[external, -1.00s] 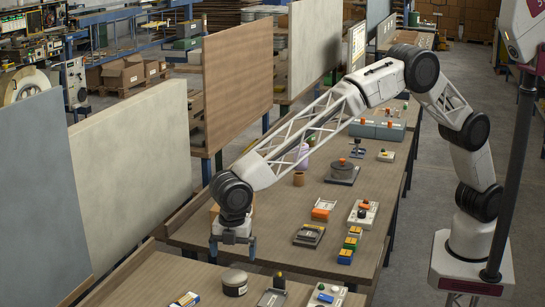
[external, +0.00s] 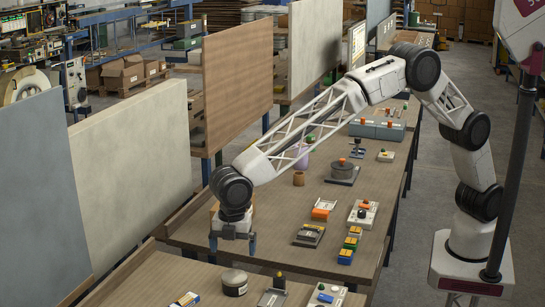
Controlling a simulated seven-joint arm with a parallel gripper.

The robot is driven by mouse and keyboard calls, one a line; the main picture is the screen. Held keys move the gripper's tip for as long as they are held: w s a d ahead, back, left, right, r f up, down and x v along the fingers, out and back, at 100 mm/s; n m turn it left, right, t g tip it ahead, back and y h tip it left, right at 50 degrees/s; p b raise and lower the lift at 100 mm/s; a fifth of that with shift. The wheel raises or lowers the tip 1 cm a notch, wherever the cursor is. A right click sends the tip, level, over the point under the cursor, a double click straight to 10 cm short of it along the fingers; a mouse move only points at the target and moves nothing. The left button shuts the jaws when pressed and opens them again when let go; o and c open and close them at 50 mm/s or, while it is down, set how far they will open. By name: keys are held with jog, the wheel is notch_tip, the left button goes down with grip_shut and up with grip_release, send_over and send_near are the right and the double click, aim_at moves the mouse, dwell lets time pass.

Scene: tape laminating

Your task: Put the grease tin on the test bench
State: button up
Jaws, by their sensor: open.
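A short round tin with a dark lid and a pale band (external: 234,283), which looks like the grease tin, stands upright on the nearest wooden bench (external: 165,285). My gripper (external: 232,251) points down with its two blue-tipped fingers spread apart and nothing between them. It is above and just behind the tin in the picture, apart from it. A longer wooden bench (external: 285,228) lies behind, with devices on it. Which of the benches is the test bench, I cannot tell from labels.
The longer bench holds a meter (external: 309,235), yellow, green and blue blocks (external: 350,243) and a switch box (external: 362,214). Tall panels (external: 238,83) stand at the left.

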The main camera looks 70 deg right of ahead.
jog(key=d+r+m, duration=0.2)
jog(key=d+r, duration=0.4)
jog(key=d, duration=0.5)
jog(key=d+r+m, duration=0.3)
jog(key=d+r, duration=0.2)
jog(key=d, duration=0.5)
jog(key=s+d+r+m+t, duration=0.15)
jog(key=s+d+r, duration=0.25)
jog(key=d, duration=0.7)
jog(key=s+d+r+m, duration=0.3)
jog(key=s+d+r, duration=0.1)
jog(key=d, duration=0.8)
jog(key=s+d+m, duration=0.6)
jog(key=s+d, duration=0.9)
jog(key=d, duration=0.2)
jog(key=s+d+f+m, duration=0.2)
jog(key=s+d, duration=0.2)
jog(key=s, duration=0.4)
jog(key=s+d+f+m+t, duration=0.1)
jog(key=s+d+f+m, duration=0.2)
jog(key=s+d, duration=0.2)
jog(key=s, duration=0.3)
jog(key=shift+s, duration=0.4)
